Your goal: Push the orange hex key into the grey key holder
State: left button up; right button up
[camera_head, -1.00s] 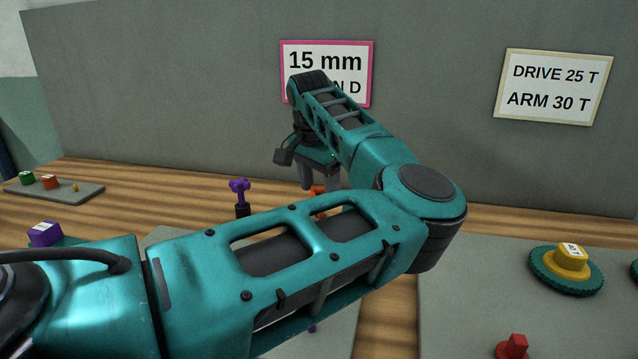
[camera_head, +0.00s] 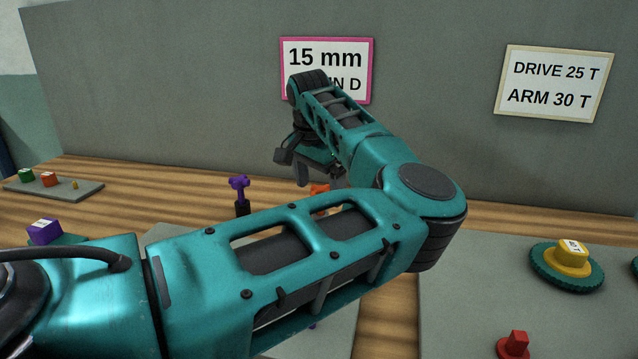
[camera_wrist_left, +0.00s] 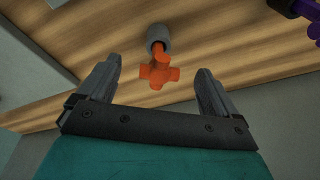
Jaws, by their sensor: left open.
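The orange hex key (camera_wrist_left: 160,74) has a cross-shaped handle and stands at the mouth of the round grey key holder (camera_wrist_left: 156,36) in the left wrist view. Its shaft meets the holder's opening; how deep it sits I cannot tell. My left gripper (camera_wrist_left: 158,66) is open, with one finger on each side of the orange handle and a gap to both. In the head view the orange key (camera_head: 319,190) shows only partly below my left gripper (camera_head: 319,176), and my arm hides the holder. My right gripper is not in view.
A purple key (camera_head: 239,186) stands in a dark holder to the left. A purple block (camera_head: 44,231) and a tray with small coloured parts (camera_head: 80,192) lie further left. A green gear with a yellow hub (camera_head: 567,263) and a red part (camera_head: 514,344) are at right. A grey wall (camera_head: 180,90) stands behind.

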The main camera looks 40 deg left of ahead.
pick_arm(q)
jog(key=a+p+v, duration=0.1)
jog(key=v, duration=1.2)
jog(key=shift+d, duration=0.5)
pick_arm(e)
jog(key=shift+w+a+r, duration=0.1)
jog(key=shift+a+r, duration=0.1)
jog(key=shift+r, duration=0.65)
